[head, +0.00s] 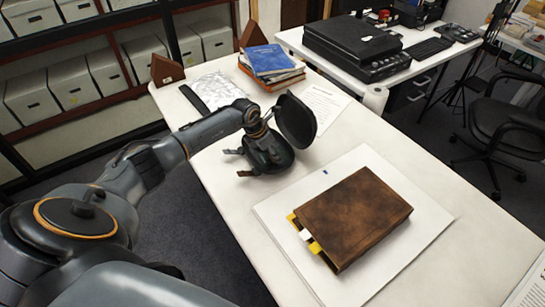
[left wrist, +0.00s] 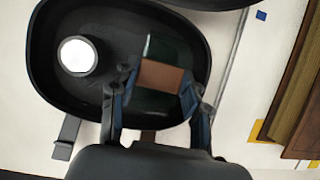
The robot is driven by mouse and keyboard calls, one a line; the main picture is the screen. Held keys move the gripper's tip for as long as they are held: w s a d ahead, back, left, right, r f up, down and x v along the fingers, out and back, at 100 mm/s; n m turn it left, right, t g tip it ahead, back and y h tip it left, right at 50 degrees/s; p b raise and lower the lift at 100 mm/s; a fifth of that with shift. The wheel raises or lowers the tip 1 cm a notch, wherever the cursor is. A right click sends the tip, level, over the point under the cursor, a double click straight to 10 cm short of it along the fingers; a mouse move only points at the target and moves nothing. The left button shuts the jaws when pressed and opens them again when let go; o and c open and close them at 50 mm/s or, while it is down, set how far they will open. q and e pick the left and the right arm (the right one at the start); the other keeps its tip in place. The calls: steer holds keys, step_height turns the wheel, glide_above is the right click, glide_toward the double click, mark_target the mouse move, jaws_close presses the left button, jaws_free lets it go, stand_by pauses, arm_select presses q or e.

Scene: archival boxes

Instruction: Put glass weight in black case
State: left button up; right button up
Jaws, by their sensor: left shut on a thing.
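The black case stands open on the white table, with its rounded base (head: 272,162) and its lid (head: 296,121) raised to the right. In the left wrist view I look down into the case (left wrist: 45,28). The glass weight (left wrist: 163,47), a dark green, see-through block with a brown band, is between the fingers of my left gripper (left wrist: 160,84), which is shut on it. It is over the case's interior; I cannot tell whether it touches the floor. In the head view my left gripper (head: 262,143) is at the case and mostly blends with it.
A round white-topped thing (left wrist: 75,56) sits in the case's left part. A brown leather book (head: 355,213) with yellow and white tabs lies on white board (head: 290,240). Blue books (head: 268,59), a silver packet (head: 217,90) and a printed sheet (head: 323,102) lie behind.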

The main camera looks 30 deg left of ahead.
arm_select(q)
steer(key=shift+s+f, duration=0.15)
steer(key=shift+f, duration=1.15)
steer(key=o, duration=1.4)
steer(key=shift+d+f, duration=0.1)
steer(key=shift+c, duration=0.2)
steer(key=shift+r, duration=0.3)
steer(key=v, duration=1.1)
steer(key=shift+r, duration=0.35)
steer(key=shift+s, duration=0.15)
